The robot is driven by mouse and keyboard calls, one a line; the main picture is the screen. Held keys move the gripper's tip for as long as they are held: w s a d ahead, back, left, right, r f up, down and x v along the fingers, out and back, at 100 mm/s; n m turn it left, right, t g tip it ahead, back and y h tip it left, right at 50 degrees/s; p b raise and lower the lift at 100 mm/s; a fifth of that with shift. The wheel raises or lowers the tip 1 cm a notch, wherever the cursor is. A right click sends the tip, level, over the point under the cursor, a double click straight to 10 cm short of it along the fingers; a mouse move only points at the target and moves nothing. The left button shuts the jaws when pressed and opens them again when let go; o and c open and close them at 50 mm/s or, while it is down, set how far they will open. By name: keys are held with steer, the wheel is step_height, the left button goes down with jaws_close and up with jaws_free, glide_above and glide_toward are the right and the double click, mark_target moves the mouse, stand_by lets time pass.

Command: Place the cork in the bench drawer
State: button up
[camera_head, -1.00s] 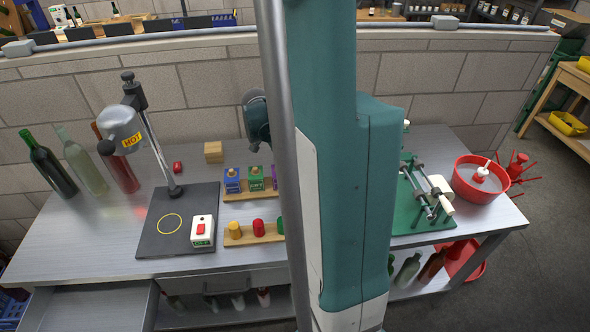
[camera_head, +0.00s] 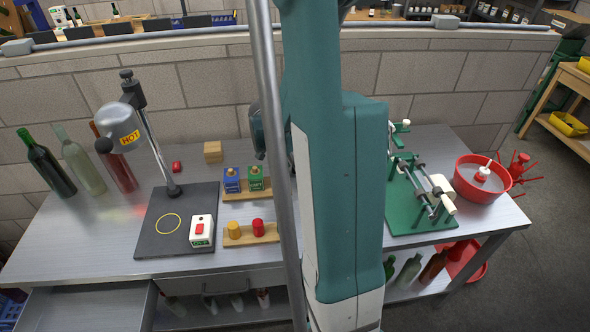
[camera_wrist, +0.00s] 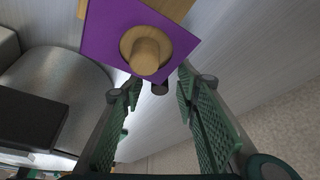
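In the wrist view a tan, cork-like cylinder (camera_wrist: 145,56) stands on a round collar on top of a purple block (camera_wrist: 108,30). In the head view my arm hides the gripper and the purple block. An open bench drawer (camera_head: 88,309) juts out at the lower left; its visible inside looks empty.
Blue (camera_head: 232,180) and green (camera_head: 255,179) blocks stand on a wooden rack, with yellow and red pegs in front. A heat lamp (camera_head: 122,125) overhangs a dark pad at left. Bottles stand at far left. A green fixture (camera_head: 415,205) and red basin (camera_head: 481,181) are at right.

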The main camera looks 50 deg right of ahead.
stand_by(0.4)
steer(key=c, duration=0.7)
steer(key=shift+r, duration=0.15)
steer(key=shift+r+p, duration=1)
steer(key=shift+r, duration=3.9)
steer(key=shift+w+r, duration=0.1)
